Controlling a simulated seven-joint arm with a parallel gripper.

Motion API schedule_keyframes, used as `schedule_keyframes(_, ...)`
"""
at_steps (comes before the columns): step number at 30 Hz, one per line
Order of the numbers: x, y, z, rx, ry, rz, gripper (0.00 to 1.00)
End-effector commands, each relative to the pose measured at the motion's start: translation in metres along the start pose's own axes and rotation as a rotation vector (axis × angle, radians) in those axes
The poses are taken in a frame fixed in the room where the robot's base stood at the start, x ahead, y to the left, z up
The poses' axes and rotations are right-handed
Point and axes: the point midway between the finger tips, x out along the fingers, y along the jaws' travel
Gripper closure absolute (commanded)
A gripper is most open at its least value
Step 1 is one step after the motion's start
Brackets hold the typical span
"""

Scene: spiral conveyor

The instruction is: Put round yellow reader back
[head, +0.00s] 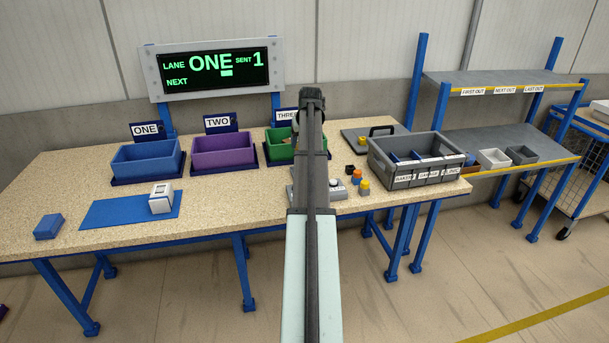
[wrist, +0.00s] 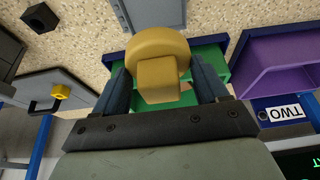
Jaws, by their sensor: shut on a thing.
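The round yellow reader (wrist: 158,48) fills the middle of the wrist view, a thick disc with a square block on its near side. My gripper (wrist: 161,86) is shut on it, with one dark finger on each side of the block. Behind it is the green bin (wrist: 218,52), largely covered by the reader and fingers. In the head view my own arm hides the gripper and the reader, and it partly covers the green bin (head: 272,155).
Purple (head: 224,151) and blue (head: 147,157) bins stand left of the green one. A grey plate with a black handle (head: 381,130) and a grey divided box (head: 400,176) are at right. Small orange (head: 356,177) and yellow (head: 364,188) pieces stand before the box.

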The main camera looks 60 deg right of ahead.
Motion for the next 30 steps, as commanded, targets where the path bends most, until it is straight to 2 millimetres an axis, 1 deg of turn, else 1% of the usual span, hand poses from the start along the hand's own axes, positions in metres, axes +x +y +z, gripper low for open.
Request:
schedule_keyframes(5, 0.001, 0.0, 0.001, 0.0, 0.0, 0.0, 0.51)
schedule_keyframes(8, 0.008, -0.001, 0.004, 0.0, -0.001, 0.0, 0.51)
schedule_keyframes(15, 0.038, -0.001, 0.017, 0.0, -0.001, 0.0, 0.51)
schedule_keyframes(23, 0.056, -0.001, 0.024, 0.0, -0.001, 0.0, 0.51)
schedule_keyframes(30, 0.085, -0.001, 0.036, 0.0, 0.0, 0.0, 0.51)
